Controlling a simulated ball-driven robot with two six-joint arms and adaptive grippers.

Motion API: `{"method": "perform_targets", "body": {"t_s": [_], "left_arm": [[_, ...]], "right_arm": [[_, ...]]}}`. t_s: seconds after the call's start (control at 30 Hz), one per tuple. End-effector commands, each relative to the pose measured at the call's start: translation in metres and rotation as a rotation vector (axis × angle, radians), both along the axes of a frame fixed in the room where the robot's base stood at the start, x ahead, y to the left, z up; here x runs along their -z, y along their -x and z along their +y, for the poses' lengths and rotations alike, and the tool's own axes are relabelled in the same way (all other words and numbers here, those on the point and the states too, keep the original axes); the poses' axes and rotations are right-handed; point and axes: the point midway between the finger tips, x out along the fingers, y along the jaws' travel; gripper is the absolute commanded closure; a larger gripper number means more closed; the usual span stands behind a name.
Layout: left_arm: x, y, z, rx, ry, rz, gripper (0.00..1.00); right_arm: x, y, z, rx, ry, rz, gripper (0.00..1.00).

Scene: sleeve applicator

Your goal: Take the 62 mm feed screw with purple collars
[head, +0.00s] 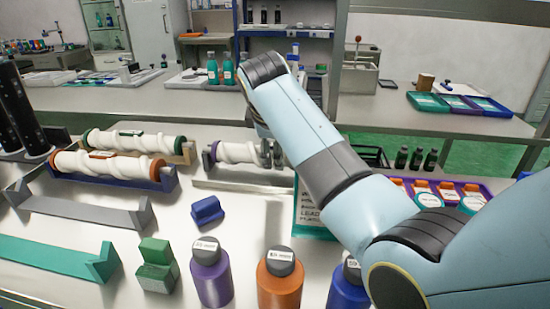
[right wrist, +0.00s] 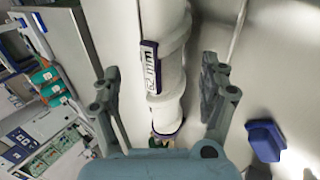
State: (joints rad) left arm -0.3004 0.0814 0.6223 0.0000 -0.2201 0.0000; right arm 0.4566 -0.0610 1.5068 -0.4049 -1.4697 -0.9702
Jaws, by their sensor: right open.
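The white feed screw with purple collars (head: 232,152) lies on a pale cradle (head: 238,187) at the middle of the table. In the right wrist view the screw (right wrist: 170,40) runs lengthwise, with a purple-edged label that ends in "mm"; its number is hard to read. My right gripper (head: 270,153) is at the right part of the screw. In the right wrist view its open fingers (right wrist: 160,88) stand on either side of the screw with a gap on each side. The screw's right end is hidden behind my gripper in the head view. My left gripper is out of view.
A screw with green collars (head: 135,142) and one with orange collars (head: 105,164) lie on cradles at left. A small blue block (head: 207,211), green blocks (head: 156,265) and purple (head: 211,273) and orange (head: 280,280) bottles stand nearer. Grey (head: 85,213) and teal (head: 60,257) cradles are empty.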

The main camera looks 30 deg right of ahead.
Motion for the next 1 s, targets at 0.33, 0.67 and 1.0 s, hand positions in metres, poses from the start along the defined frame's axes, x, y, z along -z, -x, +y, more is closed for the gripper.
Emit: {"method": "perform_targets", "body": {"t_s": [0.33, 0.67, 1.0], "left_arm": [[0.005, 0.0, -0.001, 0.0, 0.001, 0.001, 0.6], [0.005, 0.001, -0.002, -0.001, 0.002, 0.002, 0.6], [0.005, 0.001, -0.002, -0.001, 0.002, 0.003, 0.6]], "right_arm": [[0.042, -0.017, -0.014, 0.0, 0.001, 0.002, 0.22], [0.045, -0.019, -0.015, -0.001, -0.001, 0.0, 0.27], [0.046, -0.019, -0.015, -0.001, -0.001, 0.0, 0.72]]}}
